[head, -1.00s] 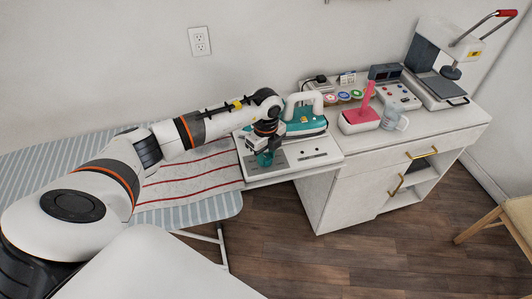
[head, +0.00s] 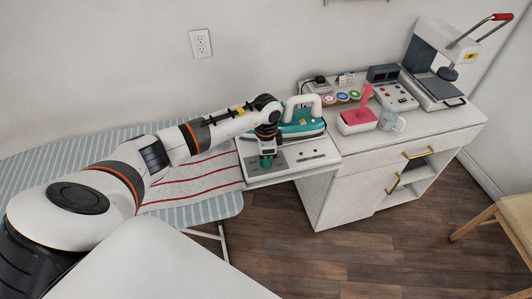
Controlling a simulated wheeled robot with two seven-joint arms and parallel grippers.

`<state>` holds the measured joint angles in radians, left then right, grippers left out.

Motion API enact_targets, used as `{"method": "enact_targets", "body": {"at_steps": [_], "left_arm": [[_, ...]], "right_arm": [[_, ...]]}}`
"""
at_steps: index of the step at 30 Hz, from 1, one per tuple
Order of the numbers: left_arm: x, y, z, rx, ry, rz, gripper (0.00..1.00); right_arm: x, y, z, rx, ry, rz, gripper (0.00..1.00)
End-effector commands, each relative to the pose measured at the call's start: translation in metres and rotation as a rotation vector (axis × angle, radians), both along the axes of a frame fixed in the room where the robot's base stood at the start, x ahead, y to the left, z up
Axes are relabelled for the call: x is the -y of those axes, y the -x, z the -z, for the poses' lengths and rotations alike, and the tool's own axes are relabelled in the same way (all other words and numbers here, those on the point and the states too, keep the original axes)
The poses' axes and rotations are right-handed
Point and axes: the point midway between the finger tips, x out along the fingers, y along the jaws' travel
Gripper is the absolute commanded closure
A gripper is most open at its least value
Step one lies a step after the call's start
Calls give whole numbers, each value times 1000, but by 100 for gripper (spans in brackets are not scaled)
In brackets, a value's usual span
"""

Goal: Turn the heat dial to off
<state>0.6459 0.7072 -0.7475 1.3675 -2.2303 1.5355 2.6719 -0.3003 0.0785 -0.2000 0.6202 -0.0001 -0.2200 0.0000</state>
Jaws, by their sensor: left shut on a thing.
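The white iron station (head: 310,163) sits at the left end of the white cabinet, with a grey control panel on its near side. The teal iron (head: 300,128) with a white handle rests at its back. A small teal dial (head: 266,163) is on the left part of the panel. My left gripper (head: 267,154) points down over the panel and is shut on the dial. The fingers hide much of the dial, and I cannot read its marks or setting. My right gripper is not in view.
A striped ironing board (head: 225,206) with a red-lined cloth (head: 195,181) is at the left. To the right on the cabinet (head: 415,141) are a pink-topped box (head: 358,119), a clear mug (head: 390,121), a control box (head: 396,96) and a heat press (head: 440,88).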

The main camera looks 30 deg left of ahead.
Motion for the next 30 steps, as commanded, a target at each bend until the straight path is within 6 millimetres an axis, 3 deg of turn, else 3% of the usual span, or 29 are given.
{"method": "enact_targets", "body": {"at_steps": [9, 18, 30], "left_arm": [[0, -1, -7, 3, 1, -277, 89], [0, -1, -7, 2, 1, -449, 89], [-2, -2, -3, 6, -1, -521, 89]], "right_arm": [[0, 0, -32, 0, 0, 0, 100], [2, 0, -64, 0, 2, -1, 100], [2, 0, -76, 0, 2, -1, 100]]}}
